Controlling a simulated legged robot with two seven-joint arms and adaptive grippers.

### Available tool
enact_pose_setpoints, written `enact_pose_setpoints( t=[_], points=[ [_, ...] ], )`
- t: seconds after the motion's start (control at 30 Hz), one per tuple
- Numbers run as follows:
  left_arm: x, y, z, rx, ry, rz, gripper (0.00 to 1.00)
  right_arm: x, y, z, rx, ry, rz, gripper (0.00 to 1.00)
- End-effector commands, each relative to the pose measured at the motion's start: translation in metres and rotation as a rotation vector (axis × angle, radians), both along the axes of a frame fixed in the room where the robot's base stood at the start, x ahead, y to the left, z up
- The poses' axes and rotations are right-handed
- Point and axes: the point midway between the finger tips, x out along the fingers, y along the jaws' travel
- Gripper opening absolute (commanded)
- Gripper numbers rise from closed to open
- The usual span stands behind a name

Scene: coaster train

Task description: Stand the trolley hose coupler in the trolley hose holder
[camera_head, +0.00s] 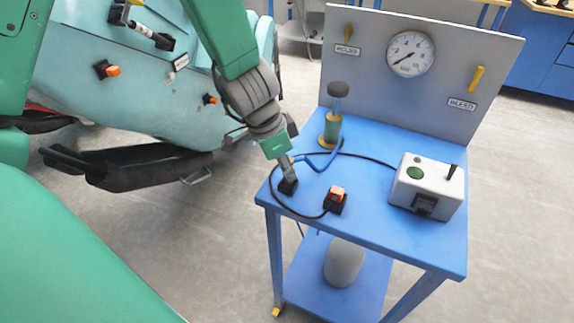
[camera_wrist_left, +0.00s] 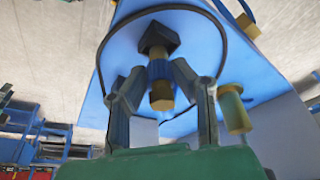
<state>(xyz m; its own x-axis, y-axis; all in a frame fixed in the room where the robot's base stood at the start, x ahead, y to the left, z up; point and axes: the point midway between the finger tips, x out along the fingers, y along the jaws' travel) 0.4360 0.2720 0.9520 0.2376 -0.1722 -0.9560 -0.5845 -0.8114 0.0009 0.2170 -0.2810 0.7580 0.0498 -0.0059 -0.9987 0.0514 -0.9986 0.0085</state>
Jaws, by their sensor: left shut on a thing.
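My left gripper (camera_head: 288,175) points down at the front left corner of the blue trolley top. In the left wrist view its fingers (camera_wrist_left: 158,80) are shut on the trolley hose coupler (camera_wrist_left: 161,94), a blue piece with a brass-coloured end. A black block, seemingly the trolley hose holder (camera_wrist_left: 158,37), lies just beyond the coupler; it also shows under the fingertips in the head view (camera_head: 288,187). I cannot tell whether the coupler is seated in it or just above it. My right gripper is not in view.
An orange-and-black connector (camera_head: 336,197) stands right of the gripper, with a black cable (camera_head: 272,187) looping around. An olive cylinder (camera_head: 332,128) stands behind, a white box (camera_head: 427,185) at right. A gauge panel (camera_head: 448,75) closes the back.

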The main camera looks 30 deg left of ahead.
Motion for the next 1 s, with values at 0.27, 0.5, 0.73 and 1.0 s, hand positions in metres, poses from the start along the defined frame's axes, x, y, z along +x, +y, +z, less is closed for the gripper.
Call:
enact_pose_setpoints(
  t=[0.27,0.5,0.73,1.0],
  points=[
    [0.000,0.000,-0.006,-0.001,-0.001,0.000,0.00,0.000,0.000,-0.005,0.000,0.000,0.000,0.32],
    [0.000,0.000,-0.010,-0.001,-0.001,0.000,0.00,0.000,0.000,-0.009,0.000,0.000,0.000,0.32],
    [0.000,0.000,-0.014,-0.001,-0.001,0.001,0.00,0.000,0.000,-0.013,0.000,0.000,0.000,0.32],
    [0.000,0.000,-0.017,0.000,-0.002,-0.001,0.00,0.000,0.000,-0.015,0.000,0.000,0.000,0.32]
  ],
)
